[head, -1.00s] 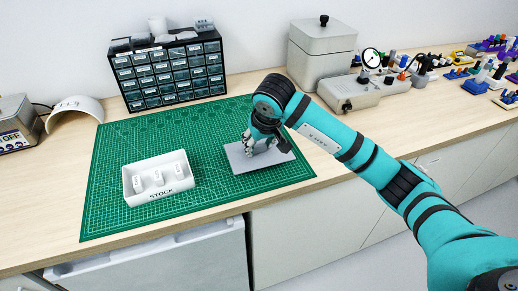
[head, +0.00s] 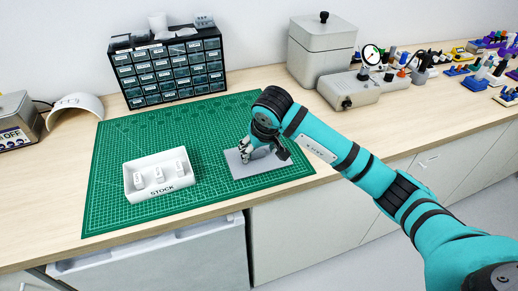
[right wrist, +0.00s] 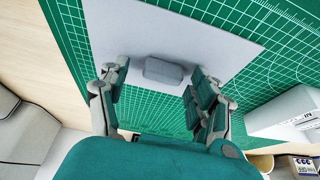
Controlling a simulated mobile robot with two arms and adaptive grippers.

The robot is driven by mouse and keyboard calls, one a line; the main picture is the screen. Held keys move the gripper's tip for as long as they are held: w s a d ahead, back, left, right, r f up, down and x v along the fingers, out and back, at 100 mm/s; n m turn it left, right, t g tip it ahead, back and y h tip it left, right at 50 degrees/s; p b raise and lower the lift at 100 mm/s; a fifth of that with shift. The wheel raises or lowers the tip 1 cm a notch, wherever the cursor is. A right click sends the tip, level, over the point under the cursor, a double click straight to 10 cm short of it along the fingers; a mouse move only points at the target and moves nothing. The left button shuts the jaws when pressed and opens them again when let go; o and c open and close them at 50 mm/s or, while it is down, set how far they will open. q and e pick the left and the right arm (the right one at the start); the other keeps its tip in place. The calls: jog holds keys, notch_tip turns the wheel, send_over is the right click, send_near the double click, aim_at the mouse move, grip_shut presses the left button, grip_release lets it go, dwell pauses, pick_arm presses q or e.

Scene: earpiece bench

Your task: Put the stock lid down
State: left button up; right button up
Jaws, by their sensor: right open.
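The stock lid (head: 246,173) is a flat grey plate lying on the green cutting mat, to the right of the STOCK bin (head: 160,194). In the right wrist view the lid (right wrist: 205,35) shows a raised grey block handle (right wrist: 163,71). My right gripper (head: 246,153) is over the lid. In the right wrist view its fingers (right wrist: 160,72) are open, one on each side of the handle, with a gap on both sides. The white STOCK bin is open on top and holds several small white labelled pieces. My left gripper is not in view.
The cutting mat (head: 112,160) has free room behind and left of the bin. A drawer cabinet (head: 168,70) stands at the back. A grey box (head: 322,50) and a gauge device (head: 350,90) stand right of the mat. The bench's front edge is close to the lid.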

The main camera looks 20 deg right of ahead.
jog(key=shift+r, duration=0.2)
jog(key=shift+s+r, duration=0.15)
jog(key=shift+r, duration=0.2)
jog(key=b+v, duration=0.1)
jog(key=v, duration=1)
